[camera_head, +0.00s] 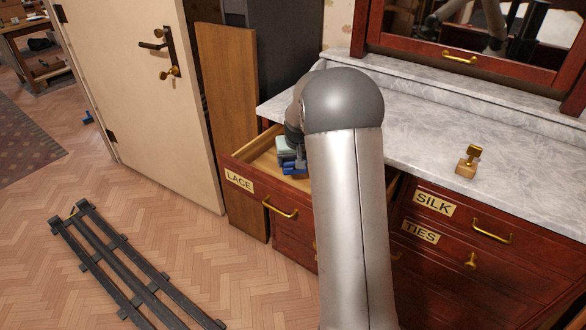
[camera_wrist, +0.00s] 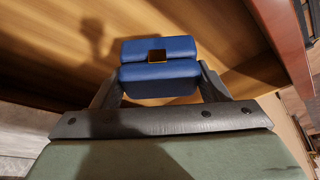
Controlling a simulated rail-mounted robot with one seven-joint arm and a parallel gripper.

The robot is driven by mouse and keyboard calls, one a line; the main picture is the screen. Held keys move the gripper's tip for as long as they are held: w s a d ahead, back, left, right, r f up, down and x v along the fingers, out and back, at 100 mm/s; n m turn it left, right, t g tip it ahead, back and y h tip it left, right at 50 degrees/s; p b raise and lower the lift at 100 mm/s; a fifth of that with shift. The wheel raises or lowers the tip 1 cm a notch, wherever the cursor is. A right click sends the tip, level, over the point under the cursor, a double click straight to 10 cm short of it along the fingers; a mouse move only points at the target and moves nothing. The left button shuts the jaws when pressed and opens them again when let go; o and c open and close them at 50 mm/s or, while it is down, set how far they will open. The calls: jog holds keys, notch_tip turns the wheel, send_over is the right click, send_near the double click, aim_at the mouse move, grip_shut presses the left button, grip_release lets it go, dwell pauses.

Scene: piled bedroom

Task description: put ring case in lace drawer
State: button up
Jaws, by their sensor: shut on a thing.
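The ring case (camera_wrist: 158,78) is a small blue box with a brass clasp, seen close up in the wrist view between my two dark fingers. My gripper (camera_wrist: 158,88) is shut on it. In the head view the blue case (camera_head: 293,168) shows just below my gripper, partly hidden by my arm. The lace drawer (camera_head: 239,180) is pulled open, with a LACE label on its front and a brass handle. The gripper and case are over or inside its opening; I cannot tell whether the case touches the drawer's wooden bottom (camera_wrist: 60,45).
A marble dresser top (camera_head: 430,150) carries a small brass object (camera_head: 467,162) at right. The SILK drawer (camera_head: 470,219) and TIES drawer (camera_head: 440,247) are shut. A wooden board (camera_head: 235,120) stands left of the lace drawer. A dark slatted rack (camera_head: 125,265) lies on the floor.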

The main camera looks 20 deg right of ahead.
jog(key=w+f, duration=0.2)
jog(key=f, duration=0.1)
jog(key=shift+w+d, duration=0.3)
jog(key=shift+d, duration=0.05)
jog(key=shift+w+f, duration=0.15)
jog(key=shift+f, duration=1.55)
jog(key=shift+f, duration=0.15)
jog(key=o, duration=1)
